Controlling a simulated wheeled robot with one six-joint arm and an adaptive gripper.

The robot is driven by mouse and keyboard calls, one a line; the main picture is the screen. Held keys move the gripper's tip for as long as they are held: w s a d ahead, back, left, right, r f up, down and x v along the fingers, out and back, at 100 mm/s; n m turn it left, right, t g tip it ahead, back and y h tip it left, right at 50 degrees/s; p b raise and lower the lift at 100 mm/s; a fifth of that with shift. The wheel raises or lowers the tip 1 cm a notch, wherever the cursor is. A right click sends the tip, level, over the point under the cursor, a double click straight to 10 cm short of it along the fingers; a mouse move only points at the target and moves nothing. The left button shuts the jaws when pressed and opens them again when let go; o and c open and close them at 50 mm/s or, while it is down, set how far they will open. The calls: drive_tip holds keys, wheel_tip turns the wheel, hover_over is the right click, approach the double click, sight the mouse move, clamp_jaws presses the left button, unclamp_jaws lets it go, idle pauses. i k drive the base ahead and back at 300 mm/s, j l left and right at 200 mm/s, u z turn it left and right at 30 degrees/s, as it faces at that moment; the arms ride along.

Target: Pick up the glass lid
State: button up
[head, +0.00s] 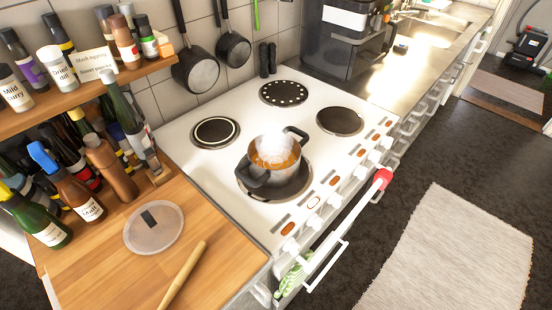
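The glass lid (139,238) is a round, pale, see-through disc with a small dark handle on top. In the head view it lies flat on the wooden worktop (85,275), left of the cooker. Nothing covers it. My gripper is not in view.
A wooden rolling-pin-like stick (183,275) lies just right of the lid. Bottles (45,222) crowd the worktop behind and left of it, below a spice shelf (95,92). A steaming pot (257,178) stands on the cooker's (210,165) front burner. A rug (450,255) lies on the floor.

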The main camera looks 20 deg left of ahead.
sight(155, 226)
drive_tip(key=u, duration=1.45)
